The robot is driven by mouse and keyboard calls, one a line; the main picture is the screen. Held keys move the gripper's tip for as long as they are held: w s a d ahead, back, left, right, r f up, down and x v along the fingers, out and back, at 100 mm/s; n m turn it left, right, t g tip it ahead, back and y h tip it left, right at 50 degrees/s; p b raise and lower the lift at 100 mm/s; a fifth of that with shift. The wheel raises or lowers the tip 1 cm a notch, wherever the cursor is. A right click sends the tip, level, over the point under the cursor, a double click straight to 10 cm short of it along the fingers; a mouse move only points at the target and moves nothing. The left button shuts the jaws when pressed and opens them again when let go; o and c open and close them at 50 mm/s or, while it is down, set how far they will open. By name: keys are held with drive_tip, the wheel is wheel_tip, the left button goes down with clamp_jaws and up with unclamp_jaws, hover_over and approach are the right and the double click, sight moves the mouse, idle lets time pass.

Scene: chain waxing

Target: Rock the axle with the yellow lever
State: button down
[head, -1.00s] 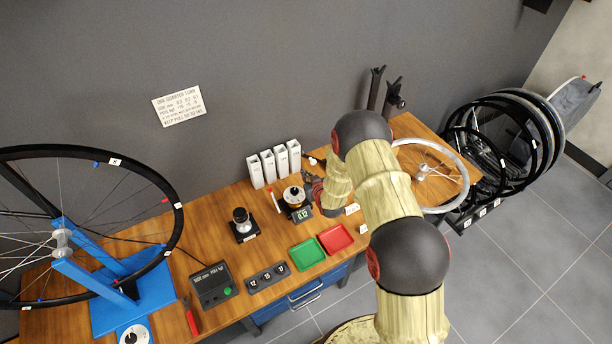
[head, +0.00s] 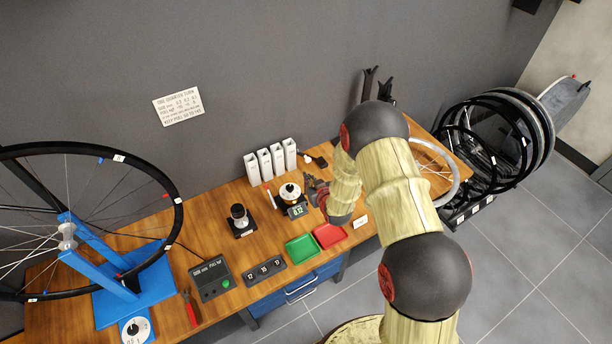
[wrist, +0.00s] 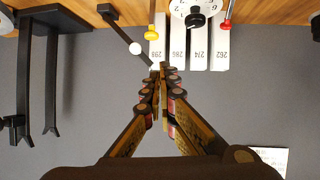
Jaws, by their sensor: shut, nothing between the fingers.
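The yellow lever (wrist: 152,33) shows in the wrist view as a small yellow knob on a thin stem, at the top, in front of the white boxes. A round dial gauge (wrist: 196,16) is right of it, and a red-tipped lever (wrist: 227,24) further right. My gripper (wrist: 163,68) is shut and empty, its tips below the yellow knob in the picture with a visible gap. In the head view my gripper (head: 314,188) is just right of the small device (head: 290,194) with a green 0.12 readout. I cannot make out the yellow lever there.
White numbered boxes (head: 271,163) stand behind the device. Green (head: 301,248) and red (head: 330,235) trays lie in front. A wheel on a blue stand (head: 132,273) is left.

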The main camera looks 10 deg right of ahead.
drive_tip(key=shift+v, duration=1.05)
drive_tip(key=s+d+f+g+h, duration=0.1)
drive_tip(key=s+d+f+g, duration=0.1)
drive_tip(key=s+f+g, duration=0.5)
drive_tip(key=s+d+r+m+g, duration=0.1)
drive_tip(key=s+r, duration=0.1)
drive_tip(key=s, duration=0.6)
drive_tip(key=s+r, duration=0.8)
drive_tip(key=r, duration=0.6)
drive_tip(key=s+r+m+t, duration=0.1)
drive_tip(key=s+r, duration=0.7)
drive_tip(key=r, duration=0.6)
drive_tip(key=s+a+r, duration=0.1)
drive_tip(key=s+r, duration=0.7)
drive_tip(key=r, duration=0.6)
drive_tip(key=shift+r+m+h, duration=0.25)
drive_tip(key=shift+m+h, duration=0.05)
drive_tip(key=shift+h, duration=0.1)
